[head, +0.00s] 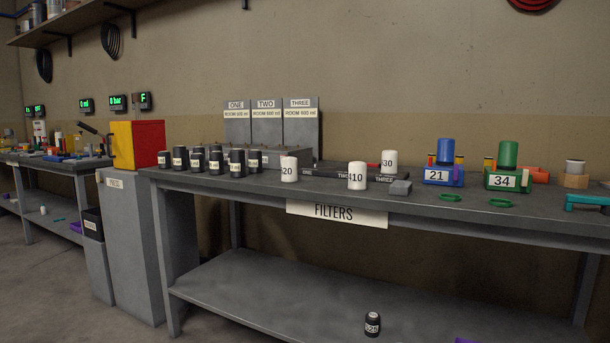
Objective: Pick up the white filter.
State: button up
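Three white cylinders stand upright on the grey bench marked FILTERS. One labelled 20 (289,177) stands near the front edge, left of the middle. One whose label reads about 10 (358,184) stands near the front edge, further right. One labelled 30 (389,156) stands further back, by a dark low block marked TWO and THREE. The view does not show which of them is the white filter meant. My gripper is not in view.
Several black labelled cylinders (215,165) crowd the bench's left end. Blue holder 21 (436,176) and green holder 34 (503,179) stand right, with green rings before them. A black cylinder (372,324) is on the lower shelf (270,290). A grey cabinet (137,245) adjoins the bench's left.

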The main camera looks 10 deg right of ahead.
aim_at(357, 180)
jog(key=i, duration=0.9)
